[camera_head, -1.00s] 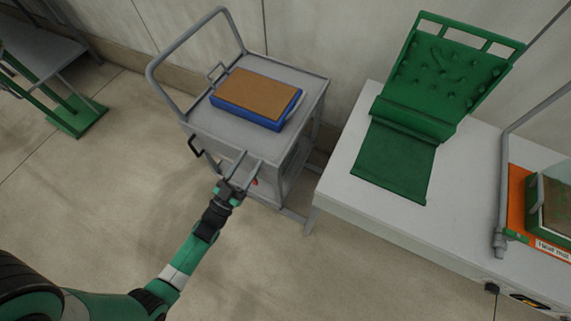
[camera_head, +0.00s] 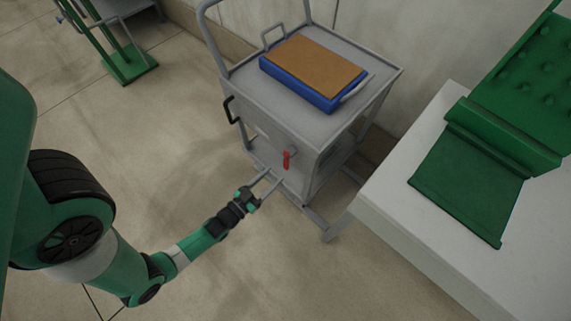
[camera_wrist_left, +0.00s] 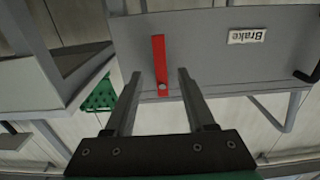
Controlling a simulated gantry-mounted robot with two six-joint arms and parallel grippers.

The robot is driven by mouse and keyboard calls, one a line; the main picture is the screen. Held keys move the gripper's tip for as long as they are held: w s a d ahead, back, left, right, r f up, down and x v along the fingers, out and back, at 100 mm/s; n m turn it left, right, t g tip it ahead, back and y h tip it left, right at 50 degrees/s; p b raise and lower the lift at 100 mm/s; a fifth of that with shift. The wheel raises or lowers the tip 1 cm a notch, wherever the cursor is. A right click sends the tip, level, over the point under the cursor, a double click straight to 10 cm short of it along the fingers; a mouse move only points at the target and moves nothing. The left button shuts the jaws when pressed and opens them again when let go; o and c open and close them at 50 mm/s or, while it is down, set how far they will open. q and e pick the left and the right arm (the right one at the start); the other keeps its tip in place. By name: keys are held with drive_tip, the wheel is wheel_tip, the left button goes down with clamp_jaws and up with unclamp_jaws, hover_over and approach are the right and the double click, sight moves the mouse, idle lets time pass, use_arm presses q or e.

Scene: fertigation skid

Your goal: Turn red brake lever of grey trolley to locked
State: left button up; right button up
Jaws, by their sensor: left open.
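The grey trolley (camera_head: 330,130) stands by the wall. Its red brake lever (camera_head: 286,161) is on the front panel below the top and hangs down, nearly vertical. My left gripper (camera_head: 275,177) is open and empty, its two fingers pointing at the panel just lower left of the lever. In the left wrist view, which shows the panel upside down, the red lever (camera_wrist_left: 158,62) lies between the lines of the left gripper's open fingers (camera_wrist_left: 160,72). I cannot tell whether the fingers reach around it; no contact shows. My right gripper is out of view.
A blue box with a brown top (camera_head: 318,65) lies on the trolley. A black hook-like handle (camera_head: 230,110) juts from its left side. An inverted "Brake" label (camera_wrist_left: 247,36) is beside the lever. A white table (camera_head: 400,210) with a green mat (camera_head: 465,185) is close right. Floor at front is free.

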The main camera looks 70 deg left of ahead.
sight(285, 164)
use_arm(q)
drive_tip(key=b+x, duration=0.1)
drive_tip(key=x, duration=0.6)
drive_tip(key=shift+w+a, duration=0.1)
drive_tip(key=shift+w, duration=0.1)
clamp_jaws()
idle(1.0)
